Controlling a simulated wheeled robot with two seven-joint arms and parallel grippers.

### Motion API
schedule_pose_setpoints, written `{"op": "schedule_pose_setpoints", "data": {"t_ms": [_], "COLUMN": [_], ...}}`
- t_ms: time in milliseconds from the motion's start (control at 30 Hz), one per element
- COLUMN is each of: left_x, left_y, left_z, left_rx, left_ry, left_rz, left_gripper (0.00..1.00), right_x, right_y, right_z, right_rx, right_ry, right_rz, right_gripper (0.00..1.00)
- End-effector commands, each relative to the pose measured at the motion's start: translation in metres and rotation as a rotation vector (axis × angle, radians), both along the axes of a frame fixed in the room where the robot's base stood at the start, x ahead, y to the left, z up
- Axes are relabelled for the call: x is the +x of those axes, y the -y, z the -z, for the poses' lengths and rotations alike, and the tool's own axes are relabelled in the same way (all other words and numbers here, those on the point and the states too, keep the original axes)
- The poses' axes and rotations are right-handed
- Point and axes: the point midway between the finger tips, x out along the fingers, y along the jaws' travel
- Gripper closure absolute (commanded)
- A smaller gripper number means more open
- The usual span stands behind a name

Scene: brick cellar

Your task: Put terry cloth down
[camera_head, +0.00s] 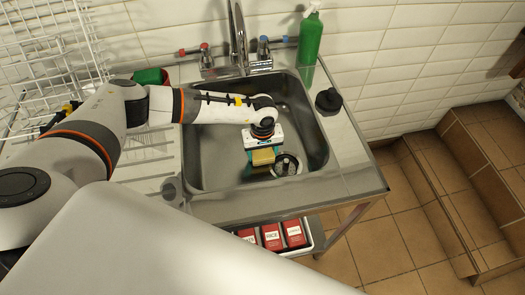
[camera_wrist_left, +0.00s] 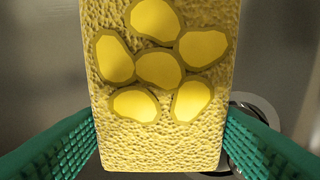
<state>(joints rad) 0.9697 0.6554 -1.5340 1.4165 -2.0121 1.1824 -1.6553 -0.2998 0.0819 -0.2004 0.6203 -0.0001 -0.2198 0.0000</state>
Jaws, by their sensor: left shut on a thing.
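The terry cloth (camera_head: 263,157) looks like a yellow, rough-textured block in the head view. In the left wrist view the terry cloth (camera_wrist_left: 160,68) fills the middle, with several smooth yellow patches in a flower-like pattern on its face. My left gripper (camera_head: 262,150) reaches down into the steel sink (camera_head: 215,170) and is shut on the terry cloth. Its green fingers (camera_wrist_left: 160,140) press on the two sides of it in the left wrist view. I cannot tell whether the cloth touches the sink bottom. My right gripper is not in view.
The round drain (camera_head: 287,165) lies beside the cloth. A green bottle (camera_head: 309,38) and a black object (camera_head: 328,100) stand on the rim. The tap (camera_head: 238,40) is behind. A white wire rack (camera_head: 50,45) is left. Red boxes (camera_head: 272,237) sit below the sink.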

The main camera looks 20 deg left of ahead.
Motion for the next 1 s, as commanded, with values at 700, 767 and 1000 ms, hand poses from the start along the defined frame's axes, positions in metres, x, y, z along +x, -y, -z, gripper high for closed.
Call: {"op": "schedule_pose_setpoints", "data": {"t_ms": [700,767,1000], "left_x": [0.001,0.001,0.001], "left_y": [0.0,0.0,0.0], "left_z": [-0.036,-0.05,-0.098], "left_rx": [-0.002,-0.002,-0.001], "left_ry": [0.004,0.004,0.003], "left_rz": [0.001,0.001,0.0], "left_gripper": [0.15,0.15,0.15], "right_x": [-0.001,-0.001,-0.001], "right_y": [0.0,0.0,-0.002], "right_z": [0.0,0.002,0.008], "right_rx": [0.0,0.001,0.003], "right_ry": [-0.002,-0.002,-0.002], "right_rz": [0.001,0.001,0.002], "right_gripper": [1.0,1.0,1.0]}}
